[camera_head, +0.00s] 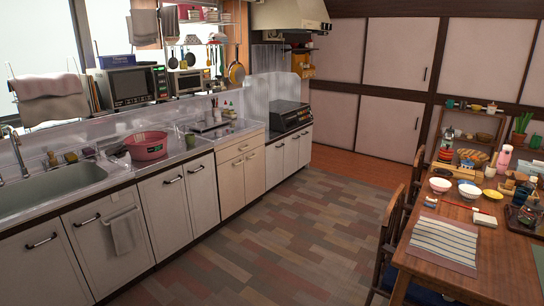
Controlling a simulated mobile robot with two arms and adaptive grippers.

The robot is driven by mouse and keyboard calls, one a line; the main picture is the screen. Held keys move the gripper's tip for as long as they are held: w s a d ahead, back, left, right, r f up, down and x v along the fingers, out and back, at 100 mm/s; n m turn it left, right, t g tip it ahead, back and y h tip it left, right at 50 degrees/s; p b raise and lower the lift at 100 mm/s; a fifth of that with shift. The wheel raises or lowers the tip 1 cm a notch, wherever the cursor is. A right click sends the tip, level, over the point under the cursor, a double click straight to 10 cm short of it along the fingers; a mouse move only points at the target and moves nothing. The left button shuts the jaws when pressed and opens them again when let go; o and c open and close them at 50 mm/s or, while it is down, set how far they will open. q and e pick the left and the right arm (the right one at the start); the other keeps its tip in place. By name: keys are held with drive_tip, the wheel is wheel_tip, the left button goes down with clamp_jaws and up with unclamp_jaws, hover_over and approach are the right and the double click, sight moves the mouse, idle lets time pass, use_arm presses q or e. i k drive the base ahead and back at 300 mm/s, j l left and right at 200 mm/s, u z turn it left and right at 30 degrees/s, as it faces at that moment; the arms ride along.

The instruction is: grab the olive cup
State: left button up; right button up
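A small olive-green item (190,139), which looks like a cup, stands on the kitchen counter just right of a pink tub. It is too small to make out in detail. Neither of my grippers shows in the head view, so I cannot see whether they are open, shut or holding anything.
The pink tub (147,146) sits on the counter (185,153) between the sink (45,188) and the small green item. A dining table (488,255) with bowls and a striped mat (444,241) stands at right, chairs beside it. The floor (275,225) between is clear.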

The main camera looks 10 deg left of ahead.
sight(189, 139)
drive_tip(key=i+u, duration=0.45)
drive_tip(key=i, duration=1.85)
